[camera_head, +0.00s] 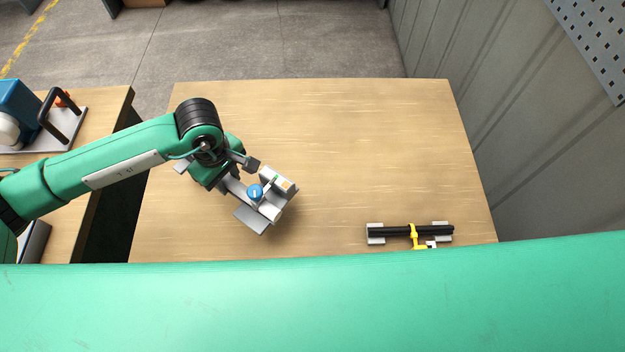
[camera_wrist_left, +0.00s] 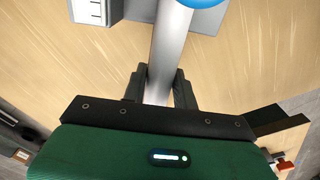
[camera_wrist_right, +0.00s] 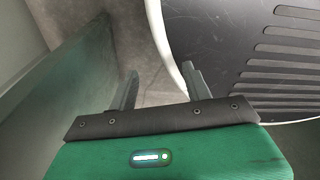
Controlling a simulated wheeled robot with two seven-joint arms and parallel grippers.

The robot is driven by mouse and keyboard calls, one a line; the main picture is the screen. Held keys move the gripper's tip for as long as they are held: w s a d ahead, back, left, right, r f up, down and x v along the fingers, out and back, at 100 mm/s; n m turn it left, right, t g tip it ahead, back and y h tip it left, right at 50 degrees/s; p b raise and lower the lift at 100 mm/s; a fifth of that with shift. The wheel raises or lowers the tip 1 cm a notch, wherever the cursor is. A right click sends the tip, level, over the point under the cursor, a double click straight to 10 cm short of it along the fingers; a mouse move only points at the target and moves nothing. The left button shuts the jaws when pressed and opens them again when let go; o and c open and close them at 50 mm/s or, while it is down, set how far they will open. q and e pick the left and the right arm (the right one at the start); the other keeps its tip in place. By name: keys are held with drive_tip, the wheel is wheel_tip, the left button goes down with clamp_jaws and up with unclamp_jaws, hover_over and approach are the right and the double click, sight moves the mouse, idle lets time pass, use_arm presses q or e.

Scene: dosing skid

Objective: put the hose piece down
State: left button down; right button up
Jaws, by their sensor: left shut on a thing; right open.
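A straight black hose piece (camera_head: 390,232) lies across two light grey rests at the table's front right, with a yellow clamp (camera_head: 414,236) around its middle. My left gripper (camera_head: 232,183) is well to the left of it, over the wooden table. In the left wrist view its fingers (camera_wrist_left: 160,88) are shut on a grey round bar (camera_wrist_left: 168,45) that belongs to a grey unit with a blue knob (camera_head: 255,192). I cannot tell whether this unit touches the table. My right gripper (camera_wrist_right: 160,75) is open and empty in the right wrist view, away from the tabletop.
The wooden table (camera_head: 330,130) is clear at the back and middle. A second table at left holds a blue and white device (camera_head: 15,115) and a black handle on a plate. A grey corrugated wall (camera_head: 480,120) stands at right. My green arm covers the table's front edge.

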use_arm(q)
wheel_tip(320, 180, up, 3)
drive_tip(key=d+n, duration=0.2)
drive_tip(key=n, duration=0.3)
wheel_tip(320, 180, up, 8)
drive_tip(key=n+b, duration=0.4)
drive_tip(key=n, duration=1.2)
hover_over(260, 184)
drive_tip(key=f, duration=0.9)
drive_tip(key=f+p, duration=0.1)
drive_tip(key=f, duration=0.3)
drive_tip(key=shift+w+a+f, duration=0.15)
drive_tip(key=shift+w+f, duration=0.25)
drive_tip(key=shift+f, duration=0.55)
wheel_tip(260, 184, down, 3)
drive_tip(key=shift+f, duration=0.4)
use_arm(e)
drive_tip(key=shift+w+a+f, duration=0.2)
drive_tip(key=shift+w+f, duration=0.05)
drive_tip(key=shift+w, duration=0.35)
drive_tip(key=shift+w+a+f, duration=0.2)
drive_tip(key=shift+w, duration=0.4)
drive_tip(key=shift+a+f, duration=0.1)
